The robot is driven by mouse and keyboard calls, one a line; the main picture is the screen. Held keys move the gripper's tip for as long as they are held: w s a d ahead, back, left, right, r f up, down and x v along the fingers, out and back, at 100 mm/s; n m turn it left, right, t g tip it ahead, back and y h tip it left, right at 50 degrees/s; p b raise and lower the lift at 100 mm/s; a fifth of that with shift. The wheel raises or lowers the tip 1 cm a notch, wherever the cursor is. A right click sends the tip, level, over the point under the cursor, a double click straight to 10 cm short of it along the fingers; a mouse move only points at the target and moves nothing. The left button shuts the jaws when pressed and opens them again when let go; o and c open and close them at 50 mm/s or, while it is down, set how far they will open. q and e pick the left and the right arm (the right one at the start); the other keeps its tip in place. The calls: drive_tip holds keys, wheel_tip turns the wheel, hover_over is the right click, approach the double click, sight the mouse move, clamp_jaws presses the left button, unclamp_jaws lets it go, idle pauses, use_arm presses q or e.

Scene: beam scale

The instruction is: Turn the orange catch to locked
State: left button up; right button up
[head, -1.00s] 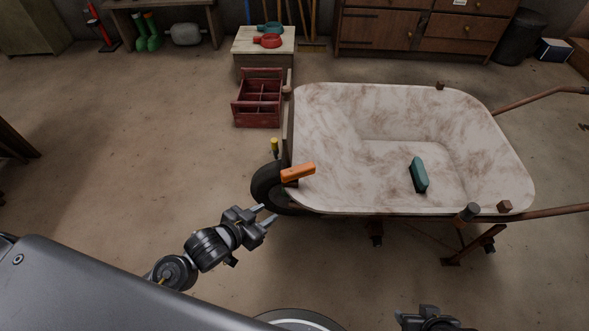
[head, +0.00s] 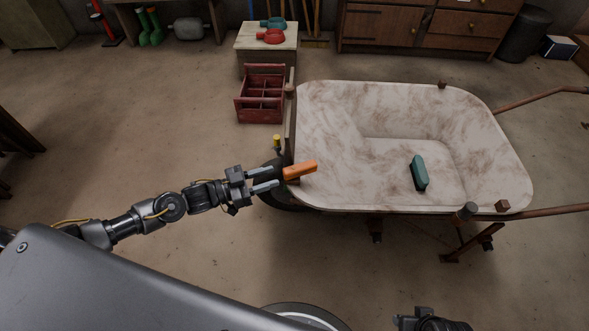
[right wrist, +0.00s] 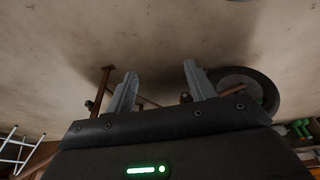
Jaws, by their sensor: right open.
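The orange catch (head: 300,170) is a block-shaped handle at the left end of the wheelbarrow (head: 335,105), near its lower left corner. It points to the right and slightly up. My left gripper (head: 270,177) is open, with its two fingers apart and pointing right, just left of the catch. No grip on the catch shows, and I cannot tell if a fingertip touches it. My right gripper (right wrist: 158,82) is open and empty in the right wrist view. In the head view only part of it shows at the bottom edge.
A yellow-topped peg (head: 277,140) stands just above the left gripper. A red crate (head: 261,96) stands on the floor behind. The floor at left is clear.

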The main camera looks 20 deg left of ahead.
sight(293, 168)
use_arm(q)
drive_tip(key=x, duration=0.8)
drive_tip(key=shift+d, duration=0.1)
clamp_jaws()
